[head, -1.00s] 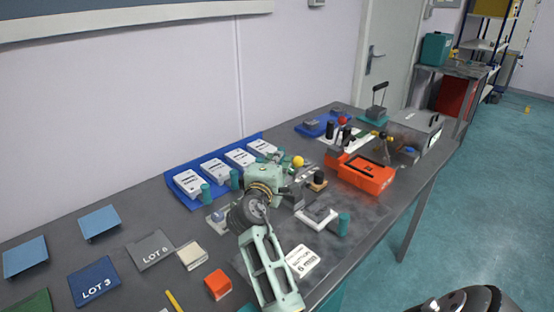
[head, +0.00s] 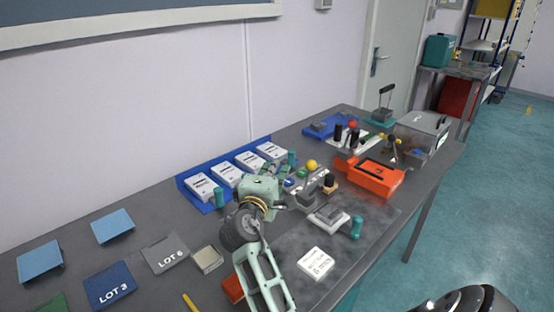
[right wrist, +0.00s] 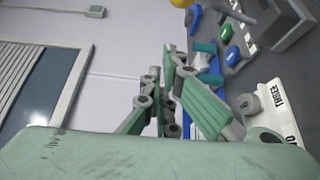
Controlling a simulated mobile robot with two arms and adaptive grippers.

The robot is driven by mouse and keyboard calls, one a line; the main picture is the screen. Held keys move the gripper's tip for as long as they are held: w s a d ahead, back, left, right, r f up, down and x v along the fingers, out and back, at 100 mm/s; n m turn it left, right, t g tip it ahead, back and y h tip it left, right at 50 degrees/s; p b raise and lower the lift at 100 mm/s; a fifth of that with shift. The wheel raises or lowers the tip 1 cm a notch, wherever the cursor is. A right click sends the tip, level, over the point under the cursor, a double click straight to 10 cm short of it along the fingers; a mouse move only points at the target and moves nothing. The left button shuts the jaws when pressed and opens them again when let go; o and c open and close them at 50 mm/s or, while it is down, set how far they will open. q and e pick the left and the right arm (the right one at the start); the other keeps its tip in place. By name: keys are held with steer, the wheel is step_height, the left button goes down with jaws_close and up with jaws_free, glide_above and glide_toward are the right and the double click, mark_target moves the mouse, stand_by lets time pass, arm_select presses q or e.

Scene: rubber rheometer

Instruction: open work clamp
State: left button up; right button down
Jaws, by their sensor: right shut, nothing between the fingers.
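A grey metal fixture (head: 308,192) with a black knob (head: 329,180) stands mid-bench; I take it for the work clamp, but cannot tell for sure. A yellow ball (head: 311,165) sits just behind it, with a green button (head: 302,173) and a blue button (head: 288,183) nearby. My right gripper (head: 281,207) is shut and empty, just left of the fixture, apparently apart from it. My left gripper is out of view.
White packs lie on a blue tray (head: 186,181) behind my arm. An orange box (head: 368,178) stands right of the fixture, a white-topped block (head: 329,217) in front. A white card (head: 316,262) lies at the front. Teal cylinders (head: 219,197) stand nearby.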

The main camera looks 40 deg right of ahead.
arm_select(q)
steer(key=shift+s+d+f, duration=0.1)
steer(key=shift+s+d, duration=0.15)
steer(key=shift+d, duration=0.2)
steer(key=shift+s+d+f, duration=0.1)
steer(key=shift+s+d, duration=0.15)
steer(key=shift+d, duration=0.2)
arm_select(e)
steer(key=v, duration=0.4)
steer(key=shift+w+a+f, duration=0.1)
steer(key=shift+f, duration=0.25)
